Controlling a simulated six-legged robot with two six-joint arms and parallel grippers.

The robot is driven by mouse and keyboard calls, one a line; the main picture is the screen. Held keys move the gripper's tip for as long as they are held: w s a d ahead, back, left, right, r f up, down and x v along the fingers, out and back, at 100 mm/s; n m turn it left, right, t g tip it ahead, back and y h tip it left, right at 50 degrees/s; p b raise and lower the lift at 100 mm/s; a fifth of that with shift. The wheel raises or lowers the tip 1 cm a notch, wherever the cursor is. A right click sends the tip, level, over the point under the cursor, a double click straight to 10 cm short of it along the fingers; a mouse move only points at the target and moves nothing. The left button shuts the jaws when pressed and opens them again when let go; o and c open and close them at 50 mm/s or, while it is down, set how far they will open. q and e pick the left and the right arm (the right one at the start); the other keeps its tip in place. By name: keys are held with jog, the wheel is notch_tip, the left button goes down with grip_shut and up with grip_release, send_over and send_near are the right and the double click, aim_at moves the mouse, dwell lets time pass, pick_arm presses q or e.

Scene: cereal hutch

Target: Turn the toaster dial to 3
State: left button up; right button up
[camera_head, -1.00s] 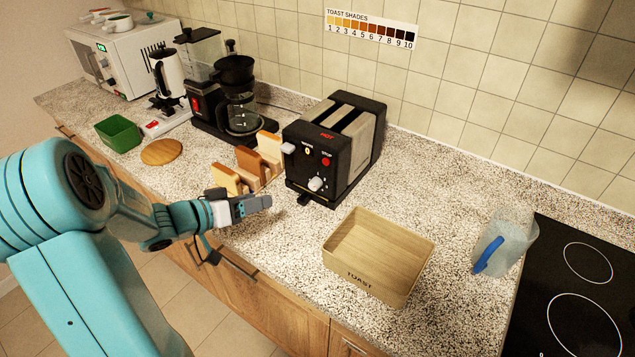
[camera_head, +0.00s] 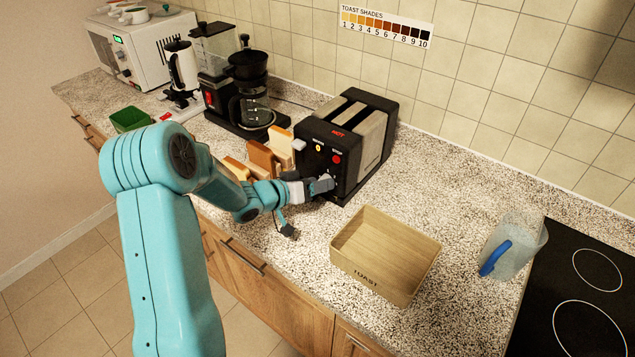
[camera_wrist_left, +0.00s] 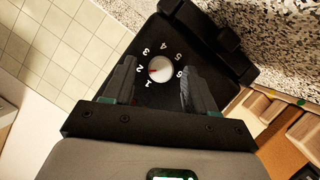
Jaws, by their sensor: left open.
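The black toaster (camera_head: 352,140) stands on the counter with its control face toward my left arm. My left gripper (camera_head: 322,185) is at the lower part of that face and mostly hides the dial in the head view. In the left wrist view the white round dial (camera_wrist_left: 160,68) shows between the fingertips of the open left gripper (camera_wrist_left: 158,66), with a gap on both sides. Numbers 1 to 6 ring the dial. Its red mark points to the left side, near 2; the exact setting is hard to read. My right gripper is not in view.
Bread slices in a wooden holder (camera_head: 262,157) stand close beside my left wrist. A wooden toast box (camera_head: 385,255) is right of the gripper. A jug (camera_head: 515,247) stands near the black hob (camera_head: 575,290). A coffee maker (camera_head: 250,95) is behind on the left.

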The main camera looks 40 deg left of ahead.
pick_arm(q)
jog(key=shift+w+d+f, duration=0.1)
jog(key=shift+w, duration=0.1)
jog(key=shift+w+f, duration=0.15)
jog(key=shift+w, duration=0.05)
jog(key=shift+s, duration=0.1)
jog(key=c, duration=1)
jog(key=shift+c, duration=0.2)
jog(key=shift+y+b, duration=0.3)
jog(key=shift+b, duration=0.3)
jog(key=m+y+b, duration=0.1)
jog(key=m+b, duration=0.1)
jog(key=b, duration=0.4)
jog(key=m+y+b, duration=0.1)
jog(key=m+b, duration=0.1)
jog(key=b, duration=0.4)
jog(key=m+y+b, duration=0.2)
jog(key=b, duration=0.5)
jog(key=shift+d+f+g, duration=0.1)
jog(key=shift+d+g, duration=0.15)
jog(key=shift+g, duration=0.05)
jog(key=shift+r+m+b, duration=0.25)
jog(key=shift+m+b, duration=0.05)
jog(key=shift+b, duration=0.4)
